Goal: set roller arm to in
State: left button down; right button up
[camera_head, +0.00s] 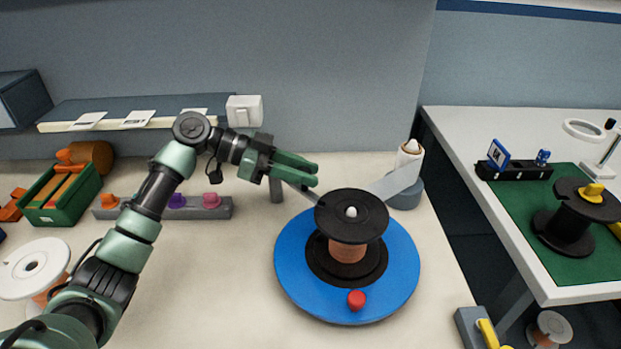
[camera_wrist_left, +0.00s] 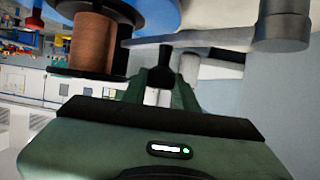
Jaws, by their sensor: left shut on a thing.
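The spool (camera_head: 347,250), copper-coloured with black flanges, stands on a blue disc (camera_head: 289,281) with a red knob (camera_head: 357,299). A grey roller arm (camera_head: 392,183) runs from a round grey-blue base (camera_head: 406,196) behind the spool; the upper flange hides part of it. It also shows in the left wrist view (camera_wrist_left: 205,37), with its thick round end at the right. My left gripper (camera_head: 316,175) is behind and left of the spool. In the left wrist view its fingers (camera_wrist_left: 162,85) are shut on the roller arm's free-end part, mostly hidden. My right gripper is not in view.
A short grey post (camera_head: 276,189) is left of the spool. A green bin (camera_head: 60,198), a rack with coloured knobs (camera_head: 180,209) and a white spool (camera_head: 35,266) are at the left. The front middle of the table is clear.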

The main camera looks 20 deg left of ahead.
pick_arm(q)
jog(key=shift+s+a+f+m+g+b, duration=0.1)
jog(key=shift+s+a+m+g+b, duration=0.15)
jog(key=shift+s+m+g+b, duration=0.25)
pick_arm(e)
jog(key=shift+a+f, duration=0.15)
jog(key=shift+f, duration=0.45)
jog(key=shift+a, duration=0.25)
pick_arm(q)
jog(key=c, duration=1.1)
grip_release()
jog(key=shift+a, duration=0.3)
jog(key=v, duration=0.7)
jog(key=shift+a+p, duration=0.15)
jog(key=shift+p, duration=0.15)
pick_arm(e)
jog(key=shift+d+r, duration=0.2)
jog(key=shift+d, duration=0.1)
